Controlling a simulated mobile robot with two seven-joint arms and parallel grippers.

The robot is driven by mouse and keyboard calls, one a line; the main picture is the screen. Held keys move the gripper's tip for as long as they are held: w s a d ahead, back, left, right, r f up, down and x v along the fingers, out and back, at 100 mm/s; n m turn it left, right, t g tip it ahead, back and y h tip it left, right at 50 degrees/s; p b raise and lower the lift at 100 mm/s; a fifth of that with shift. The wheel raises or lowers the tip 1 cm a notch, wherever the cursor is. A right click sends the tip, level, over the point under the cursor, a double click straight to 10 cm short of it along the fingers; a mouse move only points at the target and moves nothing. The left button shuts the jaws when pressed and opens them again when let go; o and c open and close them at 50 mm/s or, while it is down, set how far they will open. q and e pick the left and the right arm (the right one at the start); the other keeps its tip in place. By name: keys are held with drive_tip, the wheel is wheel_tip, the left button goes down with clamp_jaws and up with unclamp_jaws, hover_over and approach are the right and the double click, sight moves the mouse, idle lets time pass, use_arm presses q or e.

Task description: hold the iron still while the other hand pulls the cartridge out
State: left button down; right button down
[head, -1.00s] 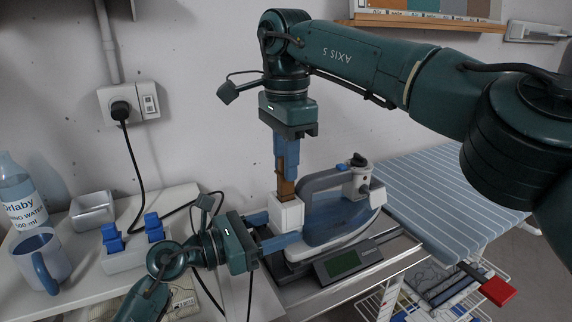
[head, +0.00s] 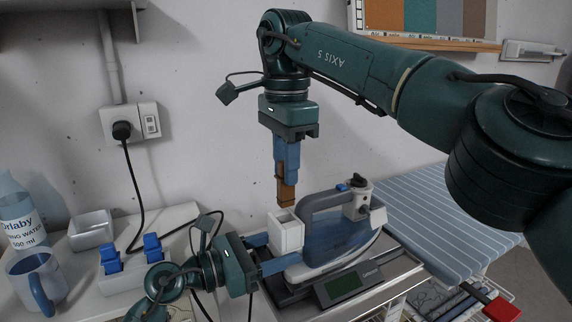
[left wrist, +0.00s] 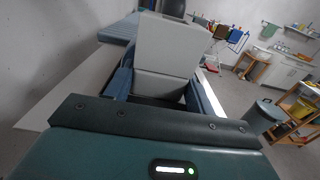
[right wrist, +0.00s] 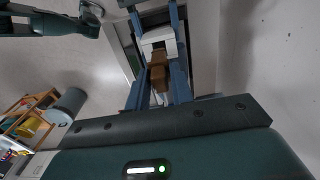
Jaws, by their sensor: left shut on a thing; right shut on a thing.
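The iron (head: 335,236), blue and white with a grey handle, stands on a dark stand with a small display. Its white open-topped housing (head: 289,233) is at the left end. My left gripper (head: 270,253) is shut on this housing from the left; the pale housing also fills the left wrist view (left wrist: 168,52) between the fingers. My right gripper (head: 286,165) points down above the housing, shut on the brown cartridge (head: 286,192). The cartridge's lower end is just above the housing's opening. In the right wrist view the cartridge (right wrist: 159,72) sits between the fingers.
A blue striped ironing board (head: 440,215) lies right of the iron. A cord hangs from the wall socket (head: 122,130).

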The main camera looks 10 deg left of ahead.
use_arm(q)
drive_tip(key=shift+c, duration=2.2)
unclamp_jaws()
